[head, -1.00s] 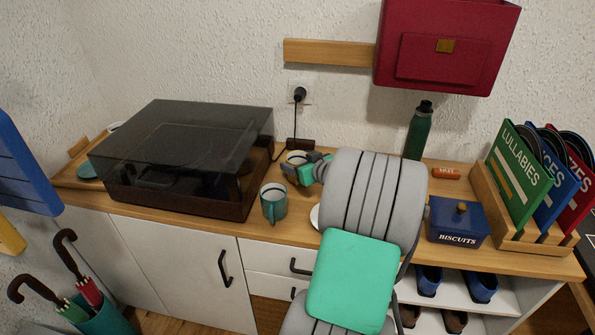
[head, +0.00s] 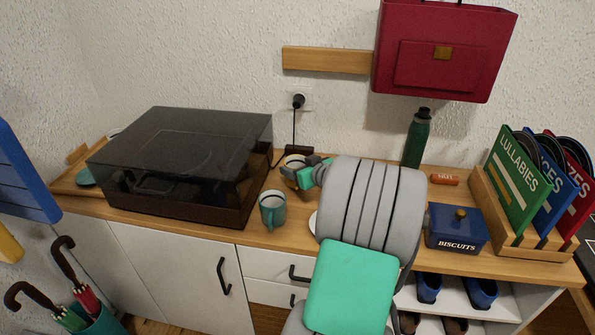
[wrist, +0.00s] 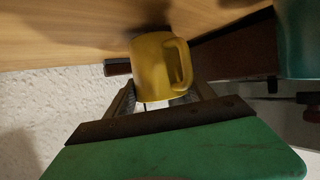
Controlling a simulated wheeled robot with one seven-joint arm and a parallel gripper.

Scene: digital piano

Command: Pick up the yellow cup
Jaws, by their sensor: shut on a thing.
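The yellow cup (wrist: 156,68) is between the two fingers of my gripper (wrist: 162,94) in the wrist view, its handle towards the right. The fingers are shut on its body. In the head view the cup (head: 293,160) shows only in part behind my gripper (head: 306,170), near the back of the wooden counter. The wrist picture has the counter at the top and the wall below. I cannot tell how far the cup's base is above the counter.
A teal mug (head: 272,209) stands close in front, to the left of my gripper. A covered turntable (head: 185,165) fills the left. A black adapter (head: 297,150) lies behind the cup. A green bottle (head: 416,140) and a blue biscuit tin (head: 457,228) stand to the right.

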